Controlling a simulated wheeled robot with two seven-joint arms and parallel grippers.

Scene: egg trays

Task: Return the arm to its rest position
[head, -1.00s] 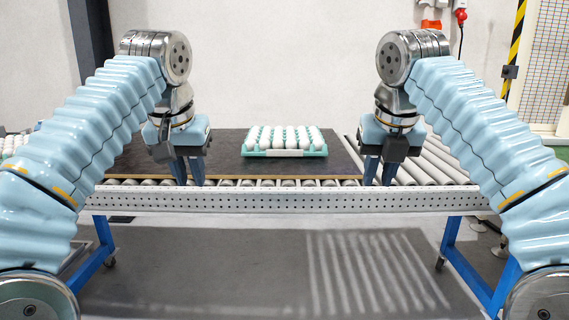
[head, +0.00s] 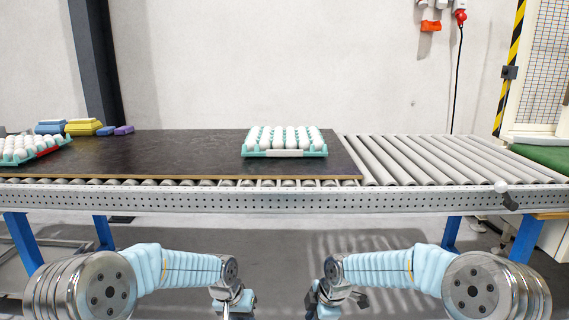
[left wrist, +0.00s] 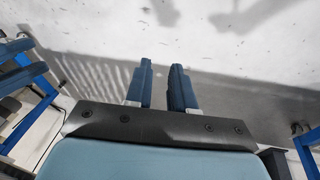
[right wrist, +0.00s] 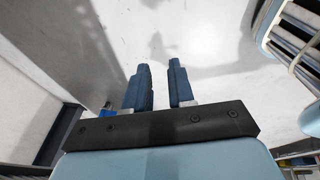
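Both my arms are folded low in front of the conveyor in the head view. My left gripper (left wrist: 161,64) shows two blue fingers with a gap between them and nothing in the gap. My right gripper (right wrist: 159,64) also has its two fingers apart and empty. In the head view the grippers hang at the bottom edge, close to each other, with their fingertips cut off or hidden. A teal tray (head: 284,153) full of white eggs stands on the dark board (head: 200,160), well away from both grippers.
The conveyor's perforated front rail (head: 280,197) runs across, above and beyond my arms. A second egg tray (head: 50,152) with a red mark lies at the far left, near yellow, blue and purple blocks (head: 84,127). Bare rollers (head: 430,160) lie to the right.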

